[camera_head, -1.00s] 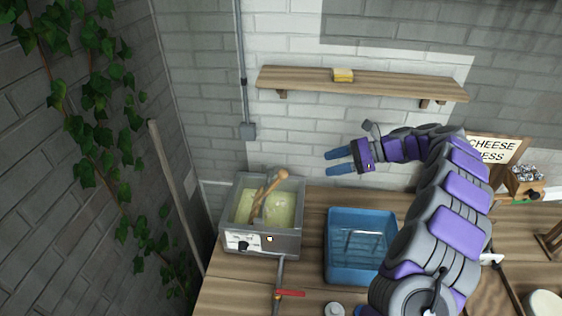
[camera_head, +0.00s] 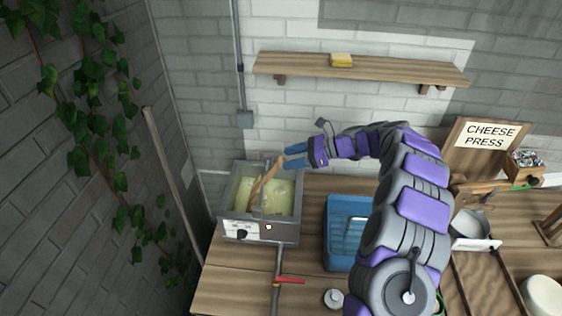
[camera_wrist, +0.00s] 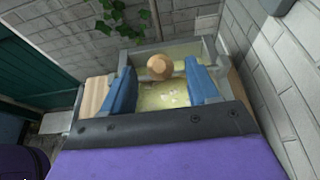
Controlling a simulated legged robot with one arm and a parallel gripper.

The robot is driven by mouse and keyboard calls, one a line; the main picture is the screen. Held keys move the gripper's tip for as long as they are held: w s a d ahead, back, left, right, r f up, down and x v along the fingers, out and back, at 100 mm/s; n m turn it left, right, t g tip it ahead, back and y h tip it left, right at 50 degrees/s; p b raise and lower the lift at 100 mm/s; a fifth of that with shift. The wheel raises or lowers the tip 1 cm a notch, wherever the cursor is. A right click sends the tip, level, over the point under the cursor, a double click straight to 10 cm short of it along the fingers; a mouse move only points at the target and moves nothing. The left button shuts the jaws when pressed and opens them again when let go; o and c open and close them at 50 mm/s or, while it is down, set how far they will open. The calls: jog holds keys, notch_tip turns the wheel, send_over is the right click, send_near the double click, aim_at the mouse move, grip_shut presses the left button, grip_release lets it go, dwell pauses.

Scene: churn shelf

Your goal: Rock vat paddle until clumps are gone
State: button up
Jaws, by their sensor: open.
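The grey vat (camera_head: 288,231) stands at the left end of the wooden counter, holding pale yellow curd (camera_head: 283,199) with lighter lumps. A wooden paddle (camera_head: 267,180) leans in it, its handle rising to the upper right. My gripper (camera_head: 285,158) is open above the vat's back right, its blue fingers at the paddle's handle end. In the wrist view the paddle's round knob (camera_wrist: 160,67) shows between the two spread fingers (camera_wrist: 160,85), nearer the left-right middle. I cannot tell whether a finger touches it. The curd (camera_wrist: 165,96) shows below the knob.
A blue tub (camera_head: 338,255) stands right of the vat, partly behind my arm. A pipe with a red lever (camera_head: 290,280) runs in front of the vat. A wall shelf (camera_head: 375,70) holds a yellow block. A cheese press sign (camera_head: 487,135) stands at the right.

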aim_at(285, 159)
jog(key=shift+x, duration=2.05)
grip_shut()
